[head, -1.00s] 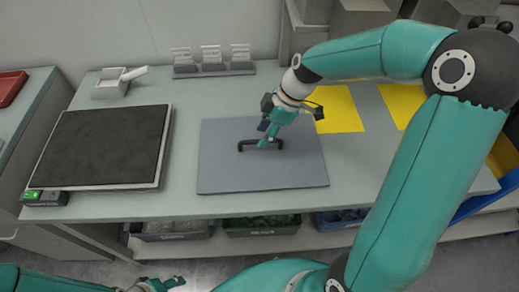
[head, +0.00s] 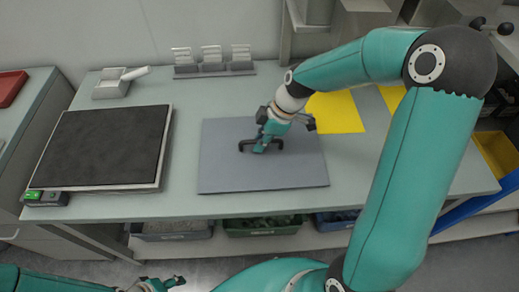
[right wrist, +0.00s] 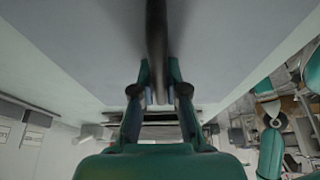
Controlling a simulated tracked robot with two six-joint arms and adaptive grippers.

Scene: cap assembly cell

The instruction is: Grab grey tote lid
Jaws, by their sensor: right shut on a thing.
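The grey tote lid (head: 225,172) lies flat on the table, with a dark bar handle (head: 244,147) at its middle. My right gripper (head: 261,146) comes down from the upper right and is shut on the handle. In the right wrist view the two fingers (right wrist: 158,84) stand on either side of the dark handle bar (right wrist: 157,35), with the grey lid surface (right wrist: 80,50) behind. The lid shows no clear gap from the table. My left gripper (head: 165,284) is low at the bottom edge, away from the lid; its jaw opening is too small to judge.
A black-topped scale (head: 100,148) stands left of the lid. Yellow sheets (head: 337,112) lie to the right. Bins (head: 263,226) sit under the table's front edge.

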